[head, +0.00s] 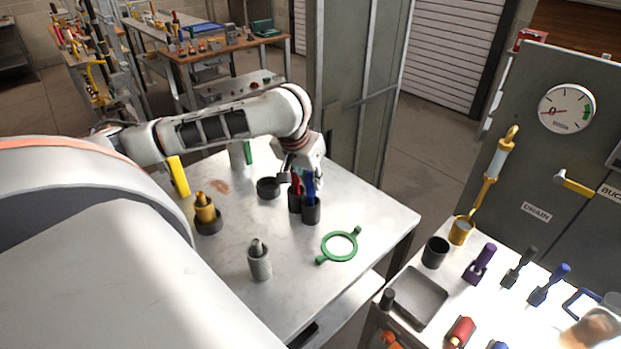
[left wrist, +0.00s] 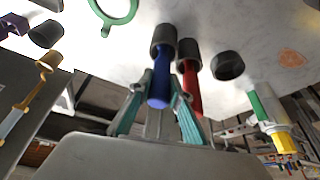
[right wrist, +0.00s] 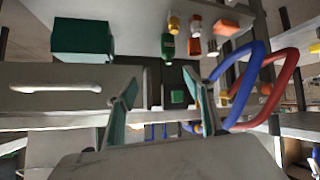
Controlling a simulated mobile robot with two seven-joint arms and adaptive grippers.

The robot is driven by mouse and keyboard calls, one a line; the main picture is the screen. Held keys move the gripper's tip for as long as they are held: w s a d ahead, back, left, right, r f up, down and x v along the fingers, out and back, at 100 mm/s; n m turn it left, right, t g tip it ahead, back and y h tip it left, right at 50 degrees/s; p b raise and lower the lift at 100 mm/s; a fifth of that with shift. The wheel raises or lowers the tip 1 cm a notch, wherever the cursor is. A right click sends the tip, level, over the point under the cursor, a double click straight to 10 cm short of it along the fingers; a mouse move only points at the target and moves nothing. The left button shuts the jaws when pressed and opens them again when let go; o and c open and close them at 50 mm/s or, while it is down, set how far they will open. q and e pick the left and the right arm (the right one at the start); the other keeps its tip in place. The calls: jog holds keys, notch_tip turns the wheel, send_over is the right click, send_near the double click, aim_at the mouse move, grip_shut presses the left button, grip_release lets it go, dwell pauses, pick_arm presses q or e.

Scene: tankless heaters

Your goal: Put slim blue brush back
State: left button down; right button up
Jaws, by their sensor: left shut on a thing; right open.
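The slim blue brush (head: 309,186) stands handle up at a dark cup (head: 311,211) on the metal table; its lower end is hidden. In the left wrist view the blue handle (left wrist: 161,88) meets the mouth of the cup (left wrist: 163,38), seemingly inside it. My left gripper (head: 303,176) is shut on the blue handle from above. A red-handled tool (head: 296,186) stands in a second dark cup (head: 295,203) close beside it; one left finger is near the red handle. My right gripper (right wrist: 165,98) is open and empty.
Around the cups are a low black ring holder (head: 268,187), a green two-handled ring (head: 339,246), a grey knurled tool (head: 260,264) and a yellow-topped piece (head: 205,208). A bench with several tools and a grey tray (head: 419,296) stands right, past a gap.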

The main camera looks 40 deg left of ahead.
pick_arm(q)
jog(key=c, duration=1.9)
grip_release()
jog(key=v, duration=1.2)
jog(key=shift+r, duration=0.15)
jog(key=shift+d, duration=0.1)
